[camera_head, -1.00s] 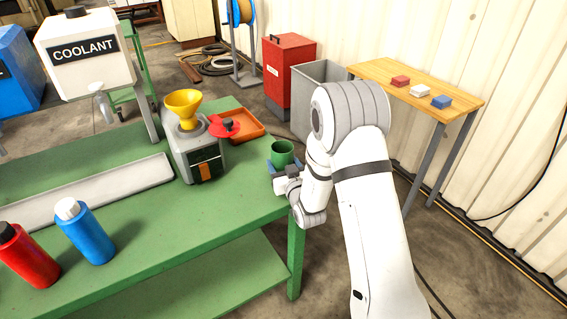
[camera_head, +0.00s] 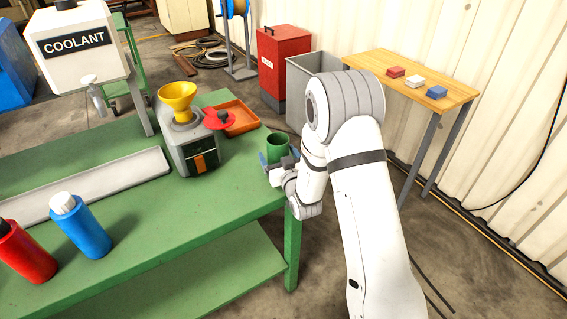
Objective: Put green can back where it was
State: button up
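The green can (camera_head: 278,146) stands upright at the right end of the green bench (camera_head: 150,221), open at the top. My gripper (camera_head: 272,160) is low at the can's near side, at the bench edge. A blue finger shows at the can's left side.
A grey machine (camera_head: 190,147) with a yellow funnel (camera_head: 177,98) and red cap stands left of the can. An orange tray (camera_head: 241,118) lies behind. Blue (camera_head: 84,230) and red (camera_head: 24,254) bottles stand at front left. A wooden table (camera_head: 401,75) is at right.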

jog(key=b+v, duration=0.3)
jog(key=v, duration=0.8)
jog(key=s+d+r+m+g+h, duration=0.2)
jog(key=s+d+r+g+h, duration=0.3)
jog(key=d, duration=0.5)
jog(key=s+d+r+m+g, duration=0.1)
jog(key=s+r+g, duration=0.1)
jog(key=s, duration=0.4)
jog(key=s+d+r+g+h, duration=0.1)
jog(key=s+d+r+g, duration=0.1)
jog(key=s+g, duration=0.2)
jog(key=s+d+r+m+g+h, duration=0.1)
jog(key=s+r+g, duration=0.1)
jog(key=s, duration=0.8)
jog(key=shift+d+m+g, duration=0.3)
jog(key=shift+d+g, duration=0.1)
jog(key=shift+g, duration=0.1)
